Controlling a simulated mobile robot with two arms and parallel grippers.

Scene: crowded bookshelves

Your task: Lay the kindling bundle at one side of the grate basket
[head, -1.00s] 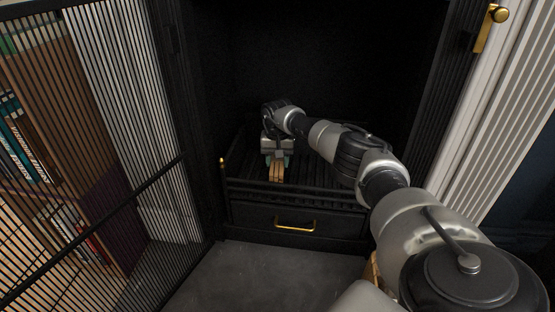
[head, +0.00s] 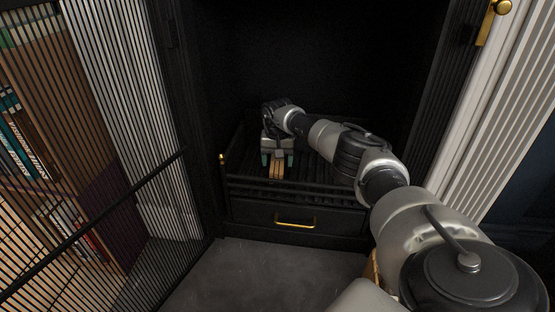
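The kindling bundle (head: 277,170) is a few light-brown sticks side by side. It lies in the left part of the black grate basket (head: 300,190), inside the dark fireplace opening. My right gripper (head: 277,160) is over the bundle, pointing down. Its two greenish fingertips stand apart on either side of the sticks, with small gaps visible. The far end of the bundle is hidden under the gripper. My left gripper is not in view.
A black drawer with a brass handle (head: 295,222) is below the basket. A slatted mesh screen (head: 110,130) stands open at left, with bookshelves behind it. My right arm covers the basket's right part. The grey hearth slab (head: 260,275) is clear.

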